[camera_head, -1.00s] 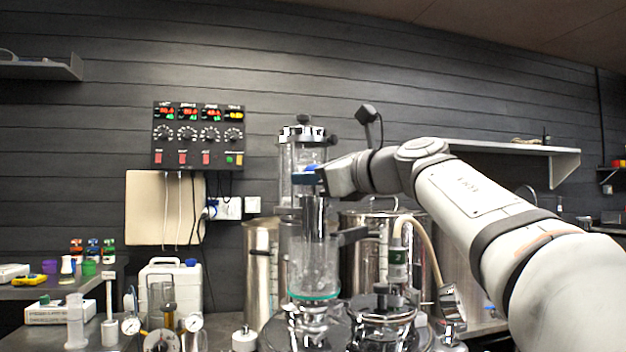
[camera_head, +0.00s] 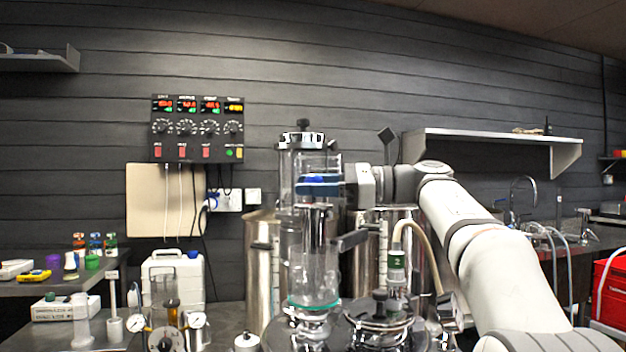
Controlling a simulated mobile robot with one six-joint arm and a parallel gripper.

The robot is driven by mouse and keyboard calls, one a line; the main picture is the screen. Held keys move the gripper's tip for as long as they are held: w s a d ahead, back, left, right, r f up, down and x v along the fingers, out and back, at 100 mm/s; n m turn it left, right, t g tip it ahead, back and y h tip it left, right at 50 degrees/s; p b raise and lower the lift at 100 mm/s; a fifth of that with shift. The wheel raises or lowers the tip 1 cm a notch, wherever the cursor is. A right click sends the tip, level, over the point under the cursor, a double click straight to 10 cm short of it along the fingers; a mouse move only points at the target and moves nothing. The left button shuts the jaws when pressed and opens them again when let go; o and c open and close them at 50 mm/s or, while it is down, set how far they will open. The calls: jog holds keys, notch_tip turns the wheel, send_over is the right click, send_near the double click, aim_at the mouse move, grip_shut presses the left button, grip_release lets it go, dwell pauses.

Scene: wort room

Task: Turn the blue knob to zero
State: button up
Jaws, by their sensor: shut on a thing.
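The blue knob (camera_head: 314,180) sits at the top of a clear glass vessel column (camera_head: 316,262), above its metal neck. My gripper (camera_head: 318,189) reaches in from the right at knob height. Its fingers are shut on the knob and cover its lower part. Only the knob's upper edge shows above the fingers. No zero mark or scale on the knob can be read in this view.
A black control box (camera_head: 197,128) with dials and lit displays hangs on the wall at left. A second glass cylinder (camera_head: 303,160) stands close behind the knob. Steel vessels (camera_head: 262,270) flank the column, and a hose (camera_head: 412,230) rises at right.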

dwell(0.4)
jog(key=o, duration=0.9)
jog(key=shift+o, duration=0.2)
jog(key=d, duration=0.8)
jog(key=shift+s+p, duration=0.2)
jog(key=shift+p, duration=0.2)
jog(key=shift+a, duration=0.1)
